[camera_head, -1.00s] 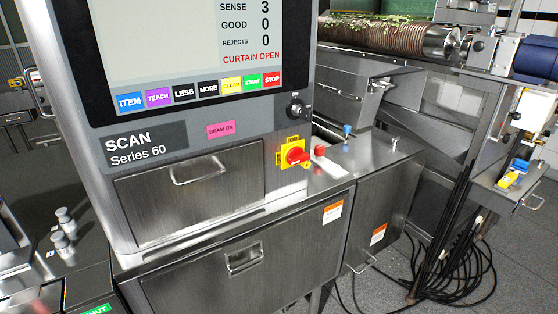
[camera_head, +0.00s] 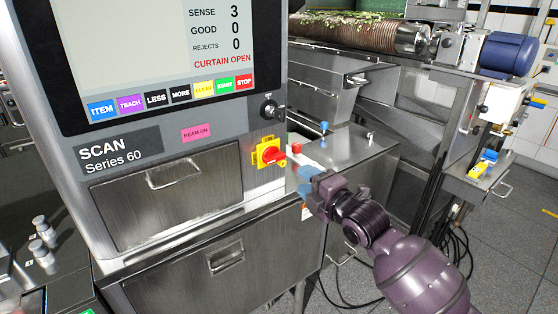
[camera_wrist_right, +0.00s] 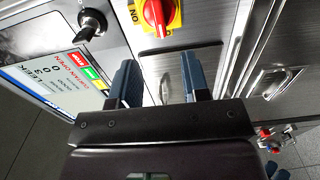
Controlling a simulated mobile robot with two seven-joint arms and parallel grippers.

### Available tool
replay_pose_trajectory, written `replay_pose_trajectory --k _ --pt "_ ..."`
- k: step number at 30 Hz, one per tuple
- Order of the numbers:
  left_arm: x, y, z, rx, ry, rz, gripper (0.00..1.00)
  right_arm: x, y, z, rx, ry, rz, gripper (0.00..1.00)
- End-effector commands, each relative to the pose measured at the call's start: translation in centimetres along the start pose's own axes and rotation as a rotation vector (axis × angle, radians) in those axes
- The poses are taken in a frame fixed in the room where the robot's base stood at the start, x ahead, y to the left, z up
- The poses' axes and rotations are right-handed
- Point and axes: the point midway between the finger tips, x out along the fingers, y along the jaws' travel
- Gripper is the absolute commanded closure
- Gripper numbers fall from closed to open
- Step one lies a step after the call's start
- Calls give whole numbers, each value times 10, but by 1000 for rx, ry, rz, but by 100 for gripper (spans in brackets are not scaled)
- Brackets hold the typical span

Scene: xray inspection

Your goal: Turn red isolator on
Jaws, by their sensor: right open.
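The red isolator (camera_head: 275,155) is a red rotary knob on a yellow plate (camera_head: 262,150), at the right edge of the scanner's front panel. In the right wrist view the isolator knob (camera_wrist_right: 157,14) is at the top, ahead of the fingers, with "ON" on the plate to its left. My right gripper (camera_head: 306,182) is just right of and below the isolator in the head view, apart from it. Its blue fingers are open and empty, and they also show in the right wrist view (camera_wrist_right: 158,82). My left gripper is not in view.
A black key switch (camera_head: 270,108) sits above the isolator. A red button (camera_head: 296,147) and a blue-topped knob (camera_head: 323,127) stand on the metal ledge behind my right gripper. A drawer with a handle (camera_head: 173,180) is left of the isolator.

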Motion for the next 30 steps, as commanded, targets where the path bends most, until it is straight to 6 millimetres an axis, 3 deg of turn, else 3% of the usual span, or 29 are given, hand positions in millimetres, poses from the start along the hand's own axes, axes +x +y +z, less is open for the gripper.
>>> replay_pose_trajectory --k 5,18,24,30 --pt "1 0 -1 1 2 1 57 16 2 -1 -8 2 2 57" --pt "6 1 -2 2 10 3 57 84 2 -1 -5 3 3 57" --pt "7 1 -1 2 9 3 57 102 2 -1 -6 3 2 57" --pt "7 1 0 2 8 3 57 108 1 0 -6 2 2 57"
